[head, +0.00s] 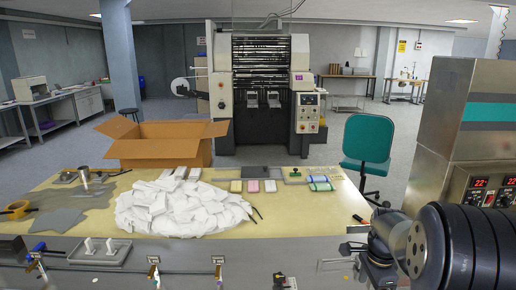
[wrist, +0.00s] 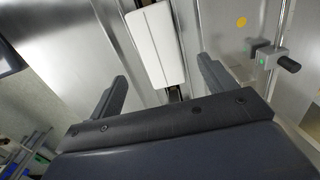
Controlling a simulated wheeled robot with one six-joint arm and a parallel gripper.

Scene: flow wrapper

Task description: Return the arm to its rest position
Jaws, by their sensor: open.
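In the wrist view my gripper (wrist: 165,88) is open, with its two dark fingers wide apart. A white rounded block (wrist: 157,45) lies beyond the fingertips, in line with the gap between them. No finger touches it as far as I can see. In the head view my dark ribbed arm (head: 455,245) fills the lower right corner, beside the steel machine. The gripper's fingers cannot be made out in the head view.
A steel machine with red displays (head: 487,190) stands close at the right. The yellowish table (head: 290,215) bears a pile of white packets (head: 180,207), and a cardboard box (head: 160,145) is behind. A clear rod with a clamp (wrist: 270,55) is at the wrist view's right.

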